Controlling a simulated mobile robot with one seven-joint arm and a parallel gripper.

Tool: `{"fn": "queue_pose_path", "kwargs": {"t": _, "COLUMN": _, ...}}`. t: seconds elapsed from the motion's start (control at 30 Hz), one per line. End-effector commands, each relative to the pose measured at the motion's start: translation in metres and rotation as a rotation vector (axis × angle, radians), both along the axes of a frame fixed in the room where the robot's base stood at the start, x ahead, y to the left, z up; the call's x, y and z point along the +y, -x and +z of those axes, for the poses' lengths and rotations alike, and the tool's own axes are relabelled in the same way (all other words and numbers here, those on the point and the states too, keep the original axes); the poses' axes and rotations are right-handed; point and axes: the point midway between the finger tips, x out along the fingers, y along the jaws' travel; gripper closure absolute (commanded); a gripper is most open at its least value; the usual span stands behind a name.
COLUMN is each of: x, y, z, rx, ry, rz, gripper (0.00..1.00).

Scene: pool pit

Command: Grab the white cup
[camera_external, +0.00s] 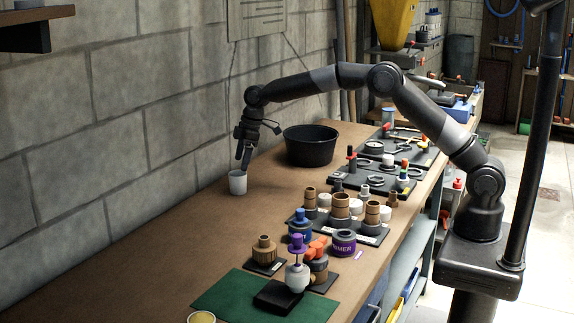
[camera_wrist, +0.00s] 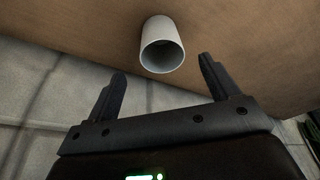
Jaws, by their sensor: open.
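The white cup (camera_external: 237,183) stands upright on the wooden workbench (camera_external: 160,235), close to the block wall. In the wrist view the cup (camera_wrist: 162,46) is beyond the fingertips, between the two fingers' lines and with its open mouth facing the camera. My gripper (camera_external: 245,166) is directly above the cup and points down, with its fingertips close to the rim. In the wrist view my gripper (camera_wrist: 162,72) has its fingers spread wide, with nothing between them. I cannot tell whether a fingertip touches the cup.
A black tub (camera_external: 311,146) stands behind and right of the cup. Several fittings and jars stand on trays (camera_external: 345,228) along the bench's right side. A green mat (camera_external: 222,298) lies at the front. The block wall (camera_external: 90,130) is close on the left. Bench left of the trays is clear.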

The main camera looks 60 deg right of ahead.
Motion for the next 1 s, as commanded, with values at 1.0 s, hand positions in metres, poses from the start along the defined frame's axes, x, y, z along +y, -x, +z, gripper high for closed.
{"fn": "queue_pose_path", "kwargs": {"t": 1.0, "x": 0.015, "y": -0.011, "z": -0.064, "rx": 0.0, "ry": 0.0, "rz": -0.001, "gripper": 0.39}}
